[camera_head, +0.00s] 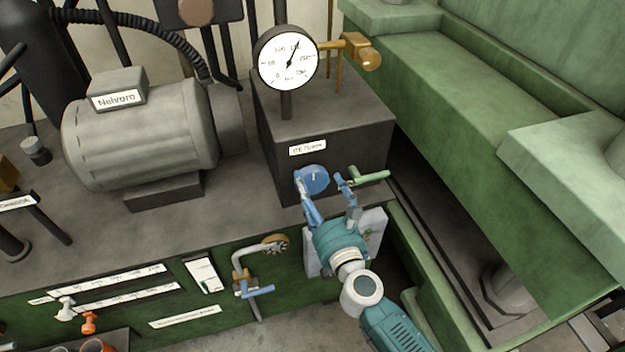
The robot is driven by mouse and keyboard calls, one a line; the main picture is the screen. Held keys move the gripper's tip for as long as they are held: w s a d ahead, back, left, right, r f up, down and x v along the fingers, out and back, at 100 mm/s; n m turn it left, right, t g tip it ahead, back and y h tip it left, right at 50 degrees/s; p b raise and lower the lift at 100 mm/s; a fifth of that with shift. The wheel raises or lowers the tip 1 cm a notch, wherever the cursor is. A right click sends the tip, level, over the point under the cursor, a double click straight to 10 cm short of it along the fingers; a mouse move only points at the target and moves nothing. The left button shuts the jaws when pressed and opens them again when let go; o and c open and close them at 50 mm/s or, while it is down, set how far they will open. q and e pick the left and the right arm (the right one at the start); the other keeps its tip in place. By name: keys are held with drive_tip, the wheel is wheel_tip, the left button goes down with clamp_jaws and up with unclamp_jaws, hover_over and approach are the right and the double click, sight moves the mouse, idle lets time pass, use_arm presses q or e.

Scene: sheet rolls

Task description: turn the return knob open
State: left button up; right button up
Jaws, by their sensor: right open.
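My right gripper (322,184) reaches up from the lower right in the head view. Its blue fingers are spread apart in front of the dark tank block. A round blue knob (316,180) with a small pale mark shows by the left fingertip, partly between the fingers. I cannot tell whether the finger touches it, and no label names it as the return knob. A green lever handle (371,177) sticks out just right of the right fingertip. My left gripper is not in view.
A pressure gauge (288,60) stands on the dark tank block (345,135). A grey motor (145,135) is at left. A pipe valve with a blue lever (258,291) is at lower left of my wrist. A green machine frame (470,110) bounds the right side.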

drive_tip(key=shift+x, duration=1.25)
drive_tip(key=c, duration=1.2)
